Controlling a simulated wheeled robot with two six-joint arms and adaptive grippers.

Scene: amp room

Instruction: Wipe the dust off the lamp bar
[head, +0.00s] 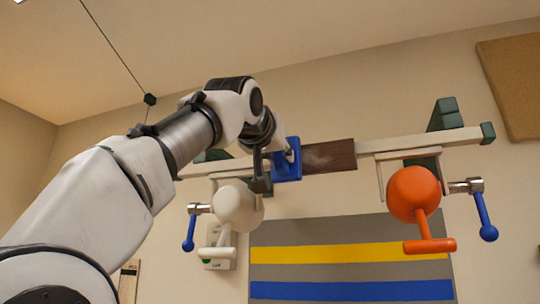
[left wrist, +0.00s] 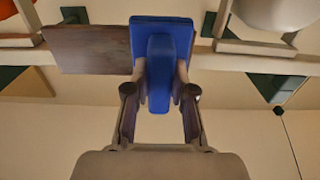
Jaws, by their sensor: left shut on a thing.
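The lamp bar (head: 420,143) is a long cream bar running across the wall, with a dark brown section (head: 335,156) in its middle. A pale dusty smear shows on the brown section, right of the blue pad. My left gripper (head: 276,164) is shut on the handle of a blue wiping pad (head: 288,174). The pad lies over the left part of the brown section, seemingly against it. In the left wrist view the gripper (left wrist: 160,80) pinches the blue handle, and the brown section (left wrist: 90,50) extends left of the pad (left wrist: 160,27). My right gripper is out of view.
A white round lamp (head: 236,207) and an orange one (head: 414,192) hang below the bar, each beside a blue-handled lever. A dark cord with a small black block (head: 150,99) hangs at the left. A striped panel (head: 350,272) is on the wall below.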

